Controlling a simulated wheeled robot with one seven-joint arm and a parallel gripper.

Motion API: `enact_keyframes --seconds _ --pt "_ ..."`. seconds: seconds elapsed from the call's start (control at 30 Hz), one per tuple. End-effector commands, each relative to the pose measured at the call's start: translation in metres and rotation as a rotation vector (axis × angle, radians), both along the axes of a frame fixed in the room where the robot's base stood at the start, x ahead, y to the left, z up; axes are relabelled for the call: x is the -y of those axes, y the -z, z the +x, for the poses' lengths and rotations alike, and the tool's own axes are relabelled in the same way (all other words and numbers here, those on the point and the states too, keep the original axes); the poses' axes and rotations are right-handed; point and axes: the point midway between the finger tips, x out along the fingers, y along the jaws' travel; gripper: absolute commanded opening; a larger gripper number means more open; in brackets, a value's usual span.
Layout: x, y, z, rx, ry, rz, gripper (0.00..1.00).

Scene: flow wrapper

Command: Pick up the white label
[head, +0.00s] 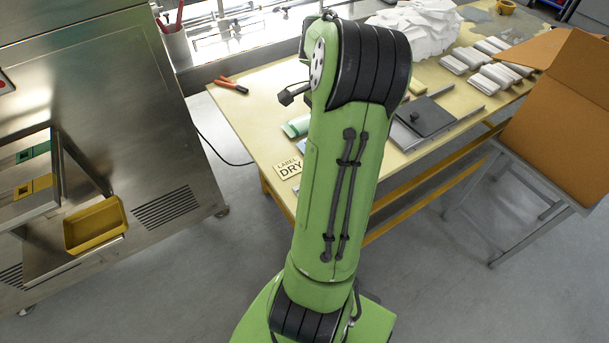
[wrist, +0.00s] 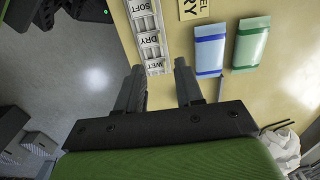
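White labels reading SOFT (wrist: 139,7), DRY (wrist: 149,40) and WET (wrist: 155,68) stand in a row on a pale strip in the wrist view. I cannot tell from the pictures which one the task means.
A cream LABEL DRY card (head: 288,168) lies near the table's (head: 245,122) left edge. Blue (wrist: 210,50) and green (wrist: 251,45) packs lie right of the strip.

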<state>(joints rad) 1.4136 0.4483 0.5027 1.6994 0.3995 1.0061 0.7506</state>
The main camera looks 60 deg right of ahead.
Motion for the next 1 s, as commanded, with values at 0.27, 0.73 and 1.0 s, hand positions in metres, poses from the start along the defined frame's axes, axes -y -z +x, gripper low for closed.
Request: enact_keyframes --seconds 0.27,0.73,1.0 --pt "-0.001 0.071 -0.001 -0.002 -0.002 0.007 0.36" --pt "-0.002 0.148 0.001 -0.001 -0.004 0.004 0.36" --pt "-0.001 0.153 0.001 0.0 -0.004 -0.001 0.36"
